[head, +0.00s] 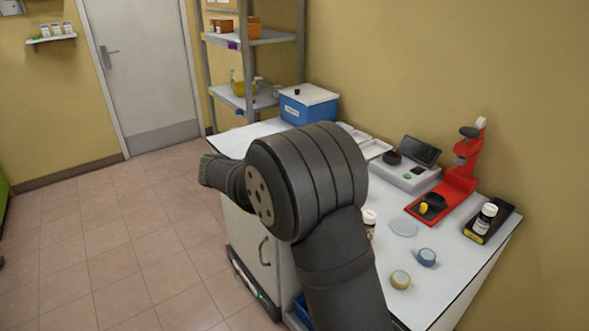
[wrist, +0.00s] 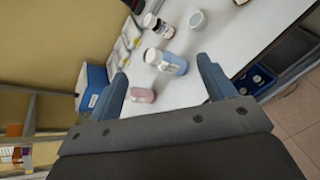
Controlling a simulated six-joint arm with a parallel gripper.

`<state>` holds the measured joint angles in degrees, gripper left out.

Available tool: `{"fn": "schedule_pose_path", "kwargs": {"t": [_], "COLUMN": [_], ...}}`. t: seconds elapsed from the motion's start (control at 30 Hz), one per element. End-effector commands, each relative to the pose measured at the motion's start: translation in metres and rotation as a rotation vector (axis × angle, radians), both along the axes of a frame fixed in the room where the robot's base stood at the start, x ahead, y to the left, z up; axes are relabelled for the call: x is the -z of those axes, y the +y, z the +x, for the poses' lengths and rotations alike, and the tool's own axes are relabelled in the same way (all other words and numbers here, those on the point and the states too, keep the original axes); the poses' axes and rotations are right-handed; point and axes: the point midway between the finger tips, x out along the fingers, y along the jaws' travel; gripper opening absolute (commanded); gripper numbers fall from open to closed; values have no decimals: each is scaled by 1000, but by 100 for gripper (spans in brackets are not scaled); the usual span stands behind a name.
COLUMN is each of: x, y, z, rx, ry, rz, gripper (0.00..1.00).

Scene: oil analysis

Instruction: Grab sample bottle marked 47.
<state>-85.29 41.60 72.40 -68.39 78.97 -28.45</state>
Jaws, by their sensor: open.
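My gripper (wrist: 162,67) is open, its two blue fingers apart with nothing held. A brown bottle with a white label (wrist: 163,30) lies farther up. No number is legible, so I cannot tell which is marked 47.
A blue box with a white lid (head: 308,106) is at the table's far end. A grey instrument (head: 408,175) and a red stand (head: 455,184) are along the wall. A blue crate with bottles (wrist: 257,79) is below the table's edge.

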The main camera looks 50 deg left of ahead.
Motion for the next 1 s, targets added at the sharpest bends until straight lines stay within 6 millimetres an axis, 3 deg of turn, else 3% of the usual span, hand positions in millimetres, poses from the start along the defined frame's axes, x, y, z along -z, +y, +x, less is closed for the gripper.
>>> {"fn": "schedule_pose_path", "kwargs": {"t": [0.03,0.27,0.5,0.77,1.0], "x": [4,11,-19,-56,-9], "y": [6,46,93,119,119], "z": [15,60,99,129,126], "rx": [68,394,689,867,867], "ry": [79,447,755,948,948], "rz": [103,628,1104,1390,1383], "gripper": [76,76,76,76,76]}}
